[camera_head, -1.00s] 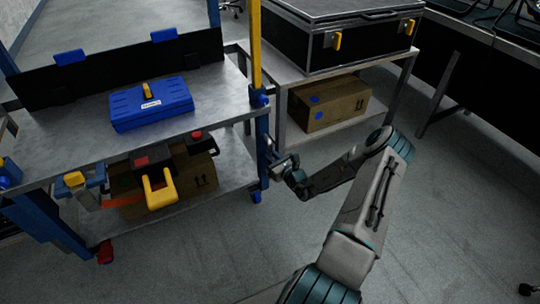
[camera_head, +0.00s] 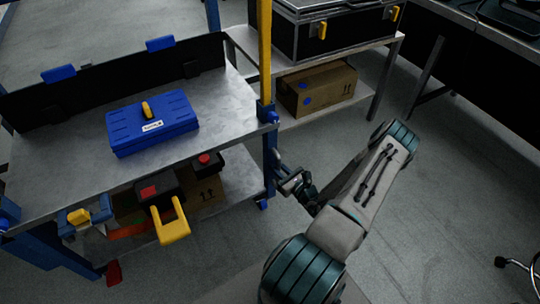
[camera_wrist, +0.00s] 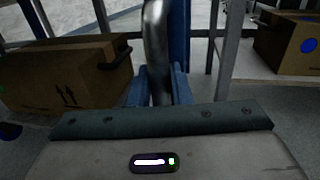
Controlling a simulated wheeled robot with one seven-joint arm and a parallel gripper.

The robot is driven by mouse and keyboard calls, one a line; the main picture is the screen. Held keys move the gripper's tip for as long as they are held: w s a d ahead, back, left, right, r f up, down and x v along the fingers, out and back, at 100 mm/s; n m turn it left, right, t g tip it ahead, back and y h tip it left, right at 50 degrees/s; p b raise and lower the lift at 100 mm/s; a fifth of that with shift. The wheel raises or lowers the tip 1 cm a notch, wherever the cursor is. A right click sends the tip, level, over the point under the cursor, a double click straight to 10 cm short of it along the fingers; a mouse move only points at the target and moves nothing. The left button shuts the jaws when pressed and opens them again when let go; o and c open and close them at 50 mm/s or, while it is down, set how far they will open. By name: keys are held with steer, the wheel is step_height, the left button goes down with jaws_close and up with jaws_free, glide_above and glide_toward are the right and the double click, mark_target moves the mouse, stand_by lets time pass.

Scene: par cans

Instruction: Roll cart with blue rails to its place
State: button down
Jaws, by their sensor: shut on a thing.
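The cart with blue rails (camera_head: 226,103) stands at the left of the head view, with grey metal shelves, blue corner posts and a yellow upper post at its near right corner. A metal handle (camera_wrist: 157,45) is on its right side. My gripper (camera_head: 298,184) is shut on this handle beside the blue post; in the wrist view the upright bar passes between the fingers (camera_wrist: 160,88). The fingertips are partly hidden by the bar. A blue toolbox (camera_head: 152,122) lies on the top shelf. Tools and a cardboard box (camera_head: 212,190) are on the lower shelf.
A metal table (camera_head: 345,55) with a black case (camera_head: 338,28) stands just behind the cart's right end, a cardboard box (camera_head: 318,90) on its lower shelf. A dark bench is at the upper right. A chair foot (camera_head: 515,263) shows at right. Floor between is clear.

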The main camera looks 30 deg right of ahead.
steer(key=s+p, duration=0.2)
steer(key=s, duration=1.1)
steer(key=shift+s+a, duration=0.3)
steer(key=shift+s, duration=0.1)
steer(key=shift+f, duration=0.1)
steer(key=c, duration=1.4)
jaws_free()
steer(key=s, duration=0.4)
steer(key=s+d, duration=0.1)
steer(key=s, duration=0.4)
steer(key=s+d+p, duration=0.1)
steer(key=s, duration=0.3)
steer(key=shift+s, duration=0.3)
